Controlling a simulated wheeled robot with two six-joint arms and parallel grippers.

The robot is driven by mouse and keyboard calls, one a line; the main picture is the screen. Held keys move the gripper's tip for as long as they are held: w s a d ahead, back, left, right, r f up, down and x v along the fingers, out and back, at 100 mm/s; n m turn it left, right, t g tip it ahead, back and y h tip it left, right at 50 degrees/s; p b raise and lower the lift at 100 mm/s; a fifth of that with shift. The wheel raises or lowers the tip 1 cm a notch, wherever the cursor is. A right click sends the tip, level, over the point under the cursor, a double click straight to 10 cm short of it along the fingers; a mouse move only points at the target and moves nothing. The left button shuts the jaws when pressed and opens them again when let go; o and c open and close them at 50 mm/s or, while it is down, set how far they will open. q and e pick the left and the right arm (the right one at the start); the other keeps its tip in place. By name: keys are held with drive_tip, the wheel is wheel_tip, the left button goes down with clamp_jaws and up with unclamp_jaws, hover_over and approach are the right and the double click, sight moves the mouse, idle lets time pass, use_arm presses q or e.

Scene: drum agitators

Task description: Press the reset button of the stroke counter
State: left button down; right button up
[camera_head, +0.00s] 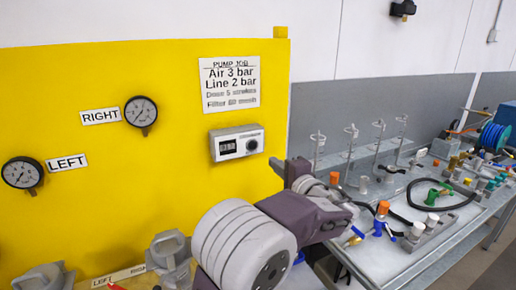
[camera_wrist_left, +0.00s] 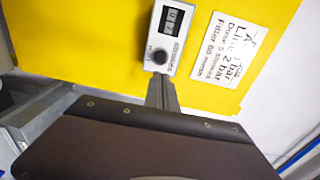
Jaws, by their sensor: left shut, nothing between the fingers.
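The stroke counter (camera_head: 237,143) is a light grey box on the yellow panel, with a dark digit display and a round black reset button (camera_head: 252,144) at its right end. In the left wrist view the counter (camera_wrist_left: 164,32) appears turned, with the button (camera_wrist_left: 160,57) just beyond my fingertips. My left gripper (camera_head: 275,164) is shut and empty, to the right of and slightly below the button in the head view. In the left wrist view the gripper (camera_wrist_left: 160,76) points at the counter's button end; I see no clear contact. My right gripper is not in view.
A "PUMP JOB" sign (camera_head: 230,84) hangs above the counter. Two gauges, right (camera_head: 141,111) and left (camera_head: 22,173), sit to the left on the yellow panel (camera_head: 90,210). A bench (camera_head: 385,262) with fittings and hoses stands at the right. The panel around the counter is clear.

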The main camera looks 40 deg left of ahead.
sight(252, 143)
use_arm(q)
drive_tip(key=p+x, duration=0.4)
drive_tip(key=x, duration=0.7)
drive_tip(key=shift+a+r, duration=0.1)
drive_tip(key=shift+a, duration=0.25)
drive_tip(key=shift+w+a+p, duration=0.3)
drive_tip(key=shift+a+p, duration=0.05)
drive_tip(key=shift+a, duration=0.05)
drive_tip(key=shift+s, duration=0.1)
drive_tip(key=shift+f, duration=0.2)
drive_tip(key=b, duration=0.1)
drive_tip(key=a+b, duration=0.1)
drive_tip(key=shift+w+b, duration=0.25)
drive_tip(key=shift+b, duration=0.1)
drive_tip(key=shift+r, duration=0.5)
